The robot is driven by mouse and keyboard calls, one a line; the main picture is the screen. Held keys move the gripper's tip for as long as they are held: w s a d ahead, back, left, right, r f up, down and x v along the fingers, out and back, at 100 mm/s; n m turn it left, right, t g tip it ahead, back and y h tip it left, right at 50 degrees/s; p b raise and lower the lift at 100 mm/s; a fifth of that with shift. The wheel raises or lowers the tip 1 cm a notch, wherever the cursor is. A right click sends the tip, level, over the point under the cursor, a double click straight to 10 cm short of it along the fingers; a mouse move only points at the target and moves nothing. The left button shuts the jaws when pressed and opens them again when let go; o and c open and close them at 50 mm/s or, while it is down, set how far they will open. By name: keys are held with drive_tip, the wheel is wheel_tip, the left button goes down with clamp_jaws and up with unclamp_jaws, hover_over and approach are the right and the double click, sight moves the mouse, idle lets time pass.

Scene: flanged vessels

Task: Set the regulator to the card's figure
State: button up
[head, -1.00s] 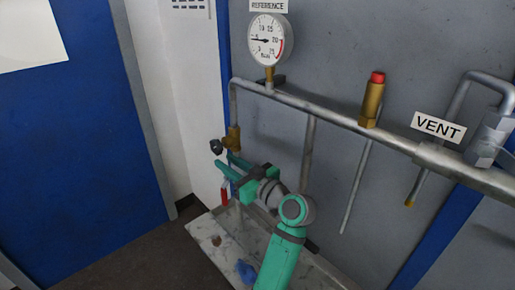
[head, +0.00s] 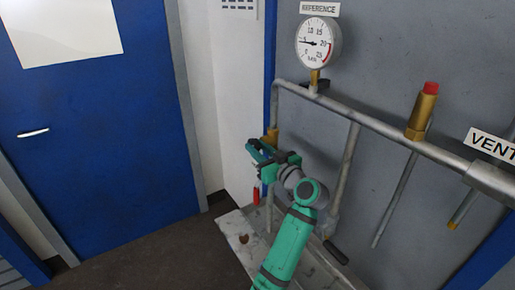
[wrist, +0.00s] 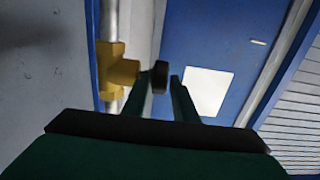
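The regulator is a brass body (head: 271,136) on the vertical pipe at the left end of the pipework. In the wrist view its brass body (wrist: 118,72) is at left, with a dark round knob (wrist: 160,77) facing sideways. My gripper (head: 256,150) is at the regulator and hides the knob in the head view. In the wrist view the fingers of my gripper (wrist: 160,88) are apart, with the knob between or just beyond their tips; contact is unclear. The round reference gauge (head: 318,43) has its needle pointing left, near 5. A white sheet (head: 65,35) hangs on the blue door; no figure is readable.
A red-capped brass valve (head: 423,112) and a VENT label (head: 493,146) are on the pipe at right. A pale tray (head: 233,228) lies below the pipework. A red handle (head: 256,195) hangs below my gripper. The floor before the door is clear.

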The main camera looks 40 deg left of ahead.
drive_tip(key=shift+w+a, duration=0.1)
drive_tip(key=shift+a, duration=0.1)
clamp_jaws()
drive_tip(key=shift+f, duration=0.1)
